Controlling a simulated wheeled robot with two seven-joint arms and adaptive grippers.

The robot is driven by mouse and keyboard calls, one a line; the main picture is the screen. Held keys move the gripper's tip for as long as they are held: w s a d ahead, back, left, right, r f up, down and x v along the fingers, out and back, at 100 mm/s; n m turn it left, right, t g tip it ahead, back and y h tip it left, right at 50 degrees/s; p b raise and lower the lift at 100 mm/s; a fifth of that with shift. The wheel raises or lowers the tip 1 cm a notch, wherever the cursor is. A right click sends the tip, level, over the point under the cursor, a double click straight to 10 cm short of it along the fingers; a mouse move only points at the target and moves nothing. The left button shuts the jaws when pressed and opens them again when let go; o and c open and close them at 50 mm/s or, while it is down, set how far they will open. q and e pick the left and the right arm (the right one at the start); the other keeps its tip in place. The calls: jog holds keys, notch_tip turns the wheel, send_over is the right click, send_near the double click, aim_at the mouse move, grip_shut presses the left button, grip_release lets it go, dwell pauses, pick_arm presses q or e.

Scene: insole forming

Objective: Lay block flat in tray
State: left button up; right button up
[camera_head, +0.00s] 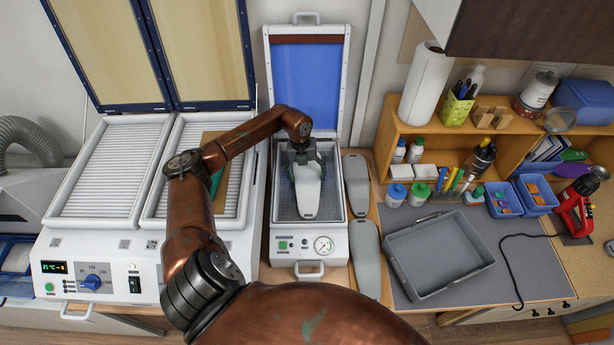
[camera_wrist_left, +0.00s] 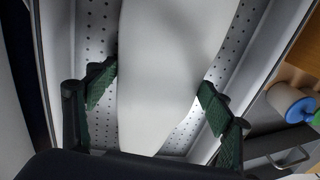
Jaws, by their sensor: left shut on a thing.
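A light grey, sole-shaped block (camera_head: 308,194) sits lengthwise inside the perforated metal tray (camera_head: 283,205) of the small white press. It also fills the middle of the left wrist view (camera_wrist_left: 160,70). My left gripper (camera_head: 305,160) reaches down over the block's far part, and its green-padded fingers (camera_wrist_left: 158,95) are shut on the block's two sides. The block looks roughly level, but I cannot tell whether its underside touches the tray floor. The gripper hides part of its far end. My right gripper is not in view.
The press lid (camera_head: 307,80), blue inside, stands open behind. Two grey sole-shaped blocks (camera_head: 356,185) (camera_head: 367,258) lie right of the press. An empty grey bin (camera_head: 438,256) stands further right. A larger white two-bed machine (camera_head: 100,250) with open lids is at left.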

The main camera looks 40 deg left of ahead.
aim_at(304, 178)
pick_arm(q)
jog(key=o, duration=1.6)
jog(key=shift+r, duration=0.2)
jog(key=shift+s+a+r+b, duration=0.15)
jog(key=shift+r+b, duration=0.3)
jog(key=shift+r, duration=1.5)
jog(key=shift+a+r+b, duration=0.3)
jog(key=shift+r+b, duration=0.2)
jog(key=shift+r, duration=1.45)
jog(key=shift+s+a+r+b, duration=0.15)
jog(key=shift+r+b, duration=0.3)
jog(key=shift+r, duration=1.5)
